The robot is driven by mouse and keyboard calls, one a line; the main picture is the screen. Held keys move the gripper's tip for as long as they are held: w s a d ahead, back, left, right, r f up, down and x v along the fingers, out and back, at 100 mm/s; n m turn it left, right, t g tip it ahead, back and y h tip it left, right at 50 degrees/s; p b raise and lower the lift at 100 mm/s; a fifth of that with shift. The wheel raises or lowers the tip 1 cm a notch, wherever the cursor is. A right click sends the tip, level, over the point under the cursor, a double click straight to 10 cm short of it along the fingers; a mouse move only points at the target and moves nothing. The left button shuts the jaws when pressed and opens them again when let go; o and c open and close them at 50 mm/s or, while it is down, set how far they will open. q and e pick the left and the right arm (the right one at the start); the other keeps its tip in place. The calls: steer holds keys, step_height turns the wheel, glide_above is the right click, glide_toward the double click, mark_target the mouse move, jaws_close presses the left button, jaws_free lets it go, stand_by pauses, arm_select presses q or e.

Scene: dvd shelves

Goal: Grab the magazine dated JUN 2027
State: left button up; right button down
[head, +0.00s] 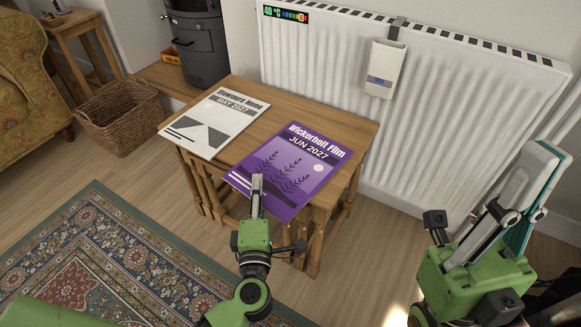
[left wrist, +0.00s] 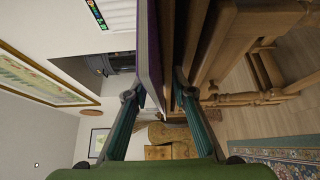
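The purple magazine (head: 290,168), titled Wickerbolt Film and dated JUN 2027, lies face up on the small wooden table (head: 352,150), its front corner overhanging the edge. My left gripper (head: 257,187) is at its front left edge, with one finger showing above the cover. In the left wrist view the magazine (left wrist: 152,45) appears edge-on between the left gripper's (left wrist: 170,85) spread fingers, with a gap on the lower-finger side. My right gripper (head: 535,175) is raised at the right, away from the table and holding nothing visible; its finger gap is unclear.
A white magazine (head: 215,122) dated MAY 2027 lies left of the purple one. A white radiator (head: 430,110) stands behind the table. A wicker basket (head: 120,118) and a patterned rug (head: 110,260) are at the left. Table legs stand below the left gripper.

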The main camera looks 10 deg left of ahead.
arm_select(q)
steer(key=shift+w+a, duration=0.1)
steer(key=shift+w, duration=0.2)
jaws_close()
steer(key=shift+r, duration=0.1)
steer(key=shift+r, duration=0.1)
